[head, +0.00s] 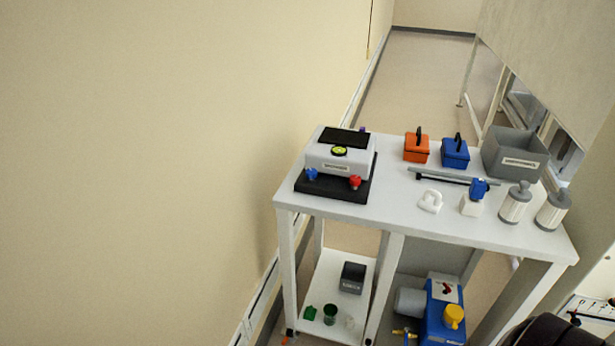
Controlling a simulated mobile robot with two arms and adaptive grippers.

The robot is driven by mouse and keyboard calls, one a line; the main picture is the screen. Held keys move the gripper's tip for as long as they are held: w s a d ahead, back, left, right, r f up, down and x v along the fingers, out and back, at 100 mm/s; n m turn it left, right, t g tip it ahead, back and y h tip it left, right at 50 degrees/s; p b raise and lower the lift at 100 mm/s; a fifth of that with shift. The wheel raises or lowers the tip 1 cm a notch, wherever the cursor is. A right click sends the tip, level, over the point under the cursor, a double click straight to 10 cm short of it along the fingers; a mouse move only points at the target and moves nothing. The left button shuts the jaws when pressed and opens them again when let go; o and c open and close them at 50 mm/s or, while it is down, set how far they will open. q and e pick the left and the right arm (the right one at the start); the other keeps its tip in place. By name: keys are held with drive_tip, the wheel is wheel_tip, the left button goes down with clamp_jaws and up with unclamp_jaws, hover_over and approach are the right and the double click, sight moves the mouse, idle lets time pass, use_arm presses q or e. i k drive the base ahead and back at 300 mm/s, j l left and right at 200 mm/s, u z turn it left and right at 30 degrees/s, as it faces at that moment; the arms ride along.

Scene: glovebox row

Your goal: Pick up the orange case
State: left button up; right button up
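Neither of my grippers shows in the head view. Nothing is touching the orange case.
A grey device on a black base (340,160) stands left of the case. A grey bin (515,153) and white canisters (516,202) are to the right. A rail (450,177) lies in front. A blue pump (444,312) sits below the tabletop.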

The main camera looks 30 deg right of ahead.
sight(416, 145)
drive_tip(key=z, duration=1.25)
